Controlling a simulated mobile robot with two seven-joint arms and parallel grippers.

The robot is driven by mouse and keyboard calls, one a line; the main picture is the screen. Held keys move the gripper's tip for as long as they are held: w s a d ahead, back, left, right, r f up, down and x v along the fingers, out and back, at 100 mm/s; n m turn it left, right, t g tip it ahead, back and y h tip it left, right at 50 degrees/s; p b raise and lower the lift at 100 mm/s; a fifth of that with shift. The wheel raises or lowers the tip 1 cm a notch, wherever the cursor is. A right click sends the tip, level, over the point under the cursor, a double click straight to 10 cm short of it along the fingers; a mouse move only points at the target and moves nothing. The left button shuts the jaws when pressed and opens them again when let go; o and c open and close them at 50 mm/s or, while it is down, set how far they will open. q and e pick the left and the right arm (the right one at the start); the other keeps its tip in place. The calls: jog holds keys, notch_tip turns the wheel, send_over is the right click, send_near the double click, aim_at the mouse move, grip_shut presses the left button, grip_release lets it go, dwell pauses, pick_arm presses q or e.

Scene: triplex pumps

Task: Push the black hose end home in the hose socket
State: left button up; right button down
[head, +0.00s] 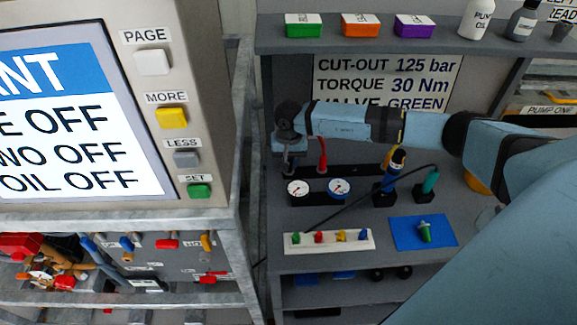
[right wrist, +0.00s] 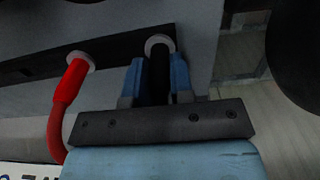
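My right gripper (head: 287,165) is at the left end of the dark strip at the back of the bench. In the right wrist view its two blue fingers (right wrist: 158,85) stand close on either side of the black hose end (right wrist: 158,72) and appear shut on it. The tip of the hose end is at the pale ring of the hose socket (right wrist: 160,41) and lined up with it. How deep it sits cannot be told. In the head view the black hose end is hidden by the gripper. My left gripper is not in view.
A red hose (right wrist: 68,95) sits in a neighbouring socket; it also shows in the head view (head: 322,155). Two gauges (head: 339,188), a blue-yellow tool in a stand (head: 393,175) and a blue mat (head: 405,232) are on the bench. A large screen panel (head: 75,110) stands left.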

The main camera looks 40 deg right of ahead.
jog(key=shift+r+p, duration=1.2)
jog(key=shift+r, duration=1.85)
jog(key=shift+r, duration=0.1)
